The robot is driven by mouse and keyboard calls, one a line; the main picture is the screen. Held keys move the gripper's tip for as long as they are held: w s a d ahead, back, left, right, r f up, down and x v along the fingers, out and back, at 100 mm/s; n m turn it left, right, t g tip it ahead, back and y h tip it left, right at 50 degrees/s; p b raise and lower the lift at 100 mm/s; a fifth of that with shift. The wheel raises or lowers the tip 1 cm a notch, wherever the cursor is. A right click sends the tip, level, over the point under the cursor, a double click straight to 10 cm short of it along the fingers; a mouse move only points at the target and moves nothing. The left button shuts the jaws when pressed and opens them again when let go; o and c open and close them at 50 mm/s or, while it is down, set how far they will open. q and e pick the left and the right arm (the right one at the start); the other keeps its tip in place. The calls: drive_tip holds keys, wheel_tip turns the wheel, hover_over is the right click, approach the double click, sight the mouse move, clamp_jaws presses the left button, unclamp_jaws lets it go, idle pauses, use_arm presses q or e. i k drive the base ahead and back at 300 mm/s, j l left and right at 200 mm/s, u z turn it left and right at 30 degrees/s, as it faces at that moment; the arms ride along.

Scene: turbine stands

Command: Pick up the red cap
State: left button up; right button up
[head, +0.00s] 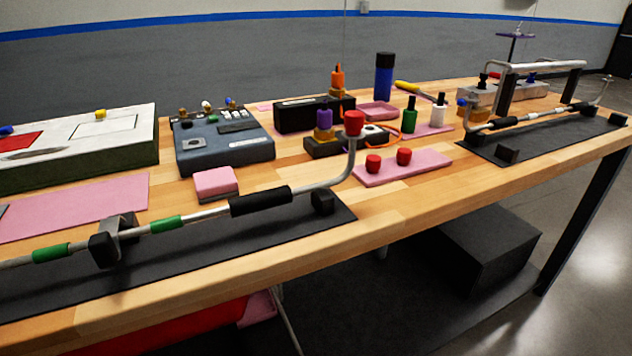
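A red cap (354,123) sits on the upturned end of the bent metal tube (335,180) at the front of the table. Two more red caps, one on the left (373,164) and one on the right (404,156), stand apart on a pink mat (425,167) just right of that tube end. The tube carries black and green sleeves and rests on a black stand plate (200,255). Neither of my grippers shows in the head view.
Behind the caps are a purple-topped device (324,120), a green bottle (409,117), a white bottle (439,113) and a tall blue-black cylinder (384,76). A second tube stand (540,135) is at the right. Bare wood (400,205) lies in front of the mat.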

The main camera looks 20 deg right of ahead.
sight(404, 154)
drive_tip(key=u, duration=1.5)
drive_tip(key=z, duration=2.6)
drive_tip(key=i+l, duration=0.1)
drive_tip(key=l, duration=0.15)
drive_tip(key=i+l, duration=0.1)
drive_tip(key=l, duration=0.15)
drive_tip(key=i+j+u, duration=0.05)
